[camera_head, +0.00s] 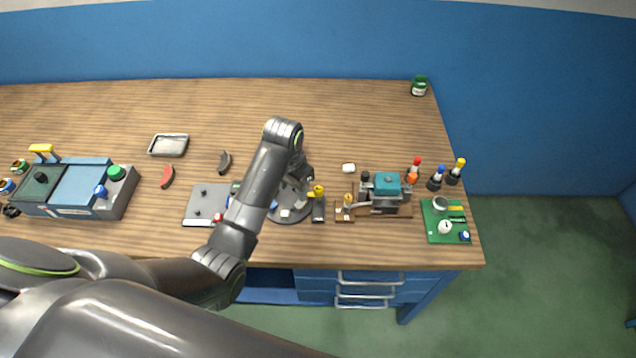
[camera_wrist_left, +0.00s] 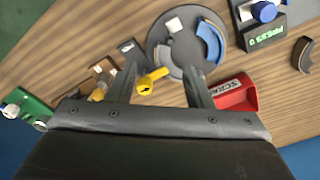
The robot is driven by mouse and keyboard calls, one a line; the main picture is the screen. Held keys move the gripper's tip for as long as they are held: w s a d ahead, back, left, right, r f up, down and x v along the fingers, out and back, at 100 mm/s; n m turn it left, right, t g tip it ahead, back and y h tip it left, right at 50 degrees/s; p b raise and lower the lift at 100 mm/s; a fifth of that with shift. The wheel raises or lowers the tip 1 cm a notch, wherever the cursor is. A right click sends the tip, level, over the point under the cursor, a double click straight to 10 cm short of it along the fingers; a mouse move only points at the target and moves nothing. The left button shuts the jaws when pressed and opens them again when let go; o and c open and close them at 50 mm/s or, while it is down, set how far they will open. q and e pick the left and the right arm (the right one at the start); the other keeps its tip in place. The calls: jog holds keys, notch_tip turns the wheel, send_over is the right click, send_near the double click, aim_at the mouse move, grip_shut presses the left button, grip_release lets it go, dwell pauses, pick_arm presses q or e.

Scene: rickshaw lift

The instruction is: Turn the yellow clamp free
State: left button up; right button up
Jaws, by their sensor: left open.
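The yellow clamp (camera_head: 318,190) is a small yellow handle at the right edge of a round grey disc (camera_head: 291,209) on the table. My left gripper (camera_wrist_left: 160,68) is open, with one finger on each side of the clamp. I cannot tell whether either finger touches it. In the head view my left arm hides part of the disc, and the gripper (camera_head: 302,182) shows only partly. My right gripper is not in view.
A red scrap bin (camera_wrist_left: 236,94) is close to one finger. A brown fixture (camera_head: 345,211) and a grey-and-teal device (camera_head: 386,190) stand right of the clamp. Several bottles and a green board (camera_head: 433,232) are at the right edge. The table's back is mostly clear.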

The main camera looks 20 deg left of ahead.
pick_arm(q)
notch_tip(320, 180, up, 10)
jog(key=m, duration=0.2)
send_over(318, 189)
jog(key=shift+g, duration=0.4)
notch_tip(318, 189, down, 17)
jog(key=shift+f+b, duration=0.1)
jog(key=shift+b, duration=0.65)
jog(key=c, duration=1)
